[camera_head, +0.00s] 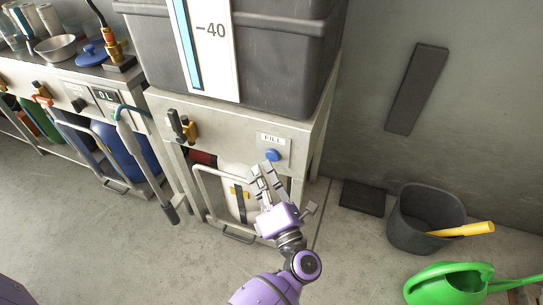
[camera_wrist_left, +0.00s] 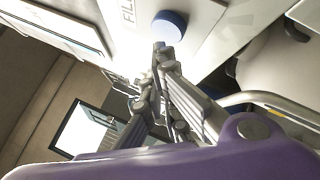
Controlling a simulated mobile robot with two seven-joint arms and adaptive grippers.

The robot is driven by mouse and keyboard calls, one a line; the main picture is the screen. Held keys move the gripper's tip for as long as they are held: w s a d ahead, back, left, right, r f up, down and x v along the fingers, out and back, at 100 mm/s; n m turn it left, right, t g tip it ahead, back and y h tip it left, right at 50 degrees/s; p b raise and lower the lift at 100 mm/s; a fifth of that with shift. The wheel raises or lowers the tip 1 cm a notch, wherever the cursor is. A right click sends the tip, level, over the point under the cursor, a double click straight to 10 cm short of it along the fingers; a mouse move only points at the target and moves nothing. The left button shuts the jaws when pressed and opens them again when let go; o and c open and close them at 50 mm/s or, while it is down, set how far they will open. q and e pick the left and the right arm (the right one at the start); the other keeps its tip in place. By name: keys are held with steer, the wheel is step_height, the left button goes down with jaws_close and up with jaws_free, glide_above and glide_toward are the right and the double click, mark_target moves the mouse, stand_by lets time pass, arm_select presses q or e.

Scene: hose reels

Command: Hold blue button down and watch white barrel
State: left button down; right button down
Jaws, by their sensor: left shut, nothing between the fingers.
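The blue button (camera_head: 272,155) sits on the grey panel under a FILL label (camera_head: 273,139). It also shows in the left wrist view (camera_wrist_left: 169,26). My left gripper (camera_head: 262,170) is shut and empty, its fingertips just below the button. In the left wrist view the fingertips (camera_wrist_left: 160,48) are close to the button's rim; I cannot tell whether they touch it. The white barrel (camera_head: 229,182), with yellow and dark markings, stands under the panel behind a metal rail, partly hidden by the rail and my gripper. My right gripper is not in view.
A dark tank (camera_head: 280,60) with a gauge marked 40 (camera_head: 211,50) stands above the panel. A blue barrel (camera_head: 135,150) is under the bench at left. A dark bucket (camera_head: 405,225) and a green watering can (camera_head: 450,285) stand on the floor at right.

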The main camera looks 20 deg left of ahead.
arm_select(q)
steer(key=shift+w, duration=0.15)
steer(key=shift+w, duration=0.3)
steer(key=shift+w+b, duration=0.5)
steer(key=shift+w, duration=0.05)
stand_by(0.7)
stand_by(2.3)
steer(key=shift+s, duration=1)
steer(key=s+p, duration=0.1)
steer(key=s, duration=0.4)
steer(key=shift+p, duration=0.35)
